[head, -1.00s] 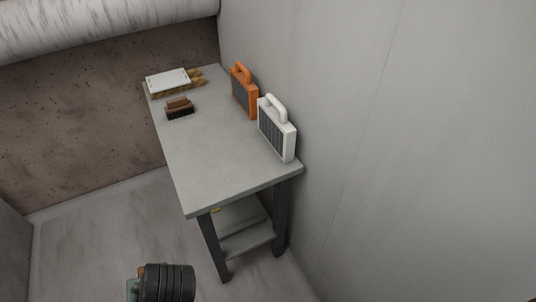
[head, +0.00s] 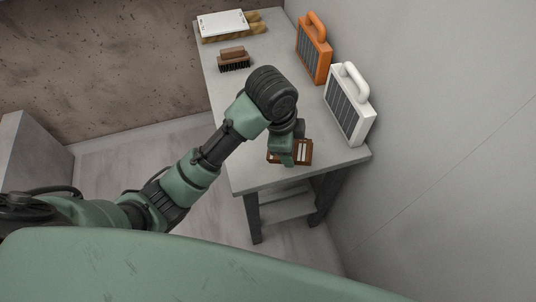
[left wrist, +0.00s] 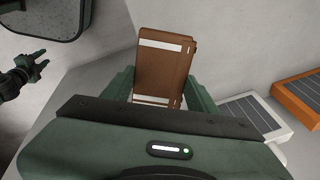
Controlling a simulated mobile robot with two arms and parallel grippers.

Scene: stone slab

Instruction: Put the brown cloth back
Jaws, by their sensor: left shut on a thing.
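The brown cloth (head: 303,153) is a flat folded piece with white bands. It is in my left gripper (head: 285,152), over the near end of the grey slab table (head: 262,172). In the left wrist view the cloth (left wrist: 167,65) stands out between the two green fingers of my left gripper (left wrist: 161,92), which are shut on it. I cannot tell whether the cloth touches the tabletop. My right gripper (left wrist: 40,62) shows small at the left of the left wrist view, empty, with its fingers apart.
A white lamp-like case (head: 350,105) and an orange one (head: 314,48) stand along the wall side. A brown brush (head: 234,60) and a white-topped wooden item (head: 222,24) are farther back. The tabletop's middle is partly clear. A grey block (head: 35,150) stands at the left.

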